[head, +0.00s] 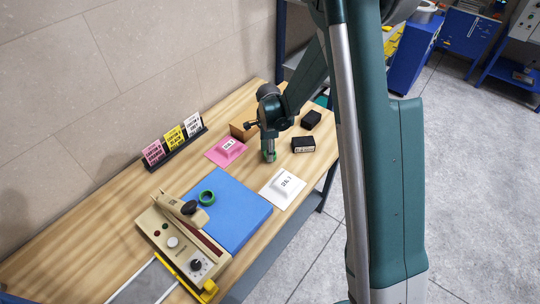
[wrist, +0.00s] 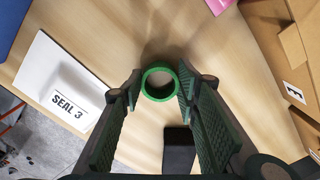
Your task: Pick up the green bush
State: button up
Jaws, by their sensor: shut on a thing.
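My gripper (head: 268,147) points down over the wooden table, between the pink pad and the white pad. In the wrist view its two dark ribbed fingers (wrist: 159,88) close on opposite sides of a green bush (wrist: 160,68), a short hollow ring. The bush also shows as a small green patch at the fingertips in the head view (head: 269,157). I cannot tell whether it touches the table. A second green ring (head: 206,197) lies on the blue mat (head: 240,207), next to the press.
The beige press (head: 185,242) stands at the table's near end. A white "SEAL 3" pad (wrist: 65,95) and a pink pad (head: 226,150) flank the gripper. Two black blocks (head: 303,144) (head: 311,119) and a brown box (head: 241,131) are close by. A sign rack (head: 175,149) stands by the wall.

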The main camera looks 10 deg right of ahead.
jog(key=shift+r, duration=0.15)
notch_tip(320, 180, up, 10)
jog(key=shift+b, duration=0.4)
dwell(0.5)
dwell(0.7)
